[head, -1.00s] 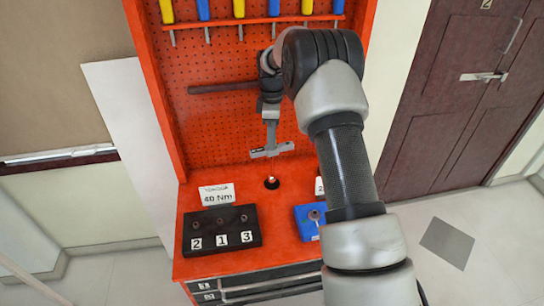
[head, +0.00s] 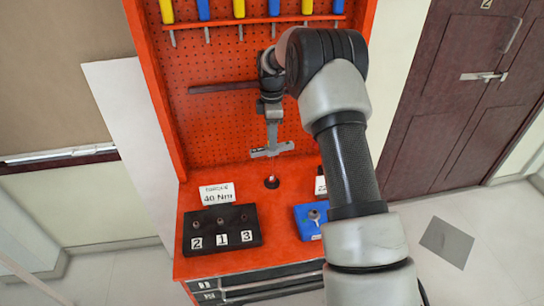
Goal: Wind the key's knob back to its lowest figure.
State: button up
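A long dark bar (head: 225,88), which may be the torque key, lies level across the orange pegboard. Its right end is hidden behind my arm, and no knob or figures can be read on it. My gripper (head: 271,168) hangs pointing down below a grey crossbar, over the orange bench top. Just under it is a small dark round thing (head: 271,183), either a hole or a socket. A small pale piece shows between them; I cannot tell whether it is a fingertip or something held. A white card (head: 217,194) reads "40 Nm".
A black block (head: 222,241) numbered 2, 1, 3 stands at the bench's left front. A blue block (head: 309,222) is at right, near a partly hidden white card (head: 320,186). Yellow and blue-handled tools hang above. Drawers (head: 255,287) are below.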

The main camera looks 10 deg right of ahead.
jog(key=shift+s+f, duration=0.25)
jog(key=shift+f, duration=0.1)
jog(key=m, duration=0.6)
jog(key=shift+m, duration=0.4)
jog(key=m, duration=0.4)
jog(key=shift+p, duration=0.3)
jog(key=shift+d, duration=0.1)
jog(key=shift+c, duration=1.2)
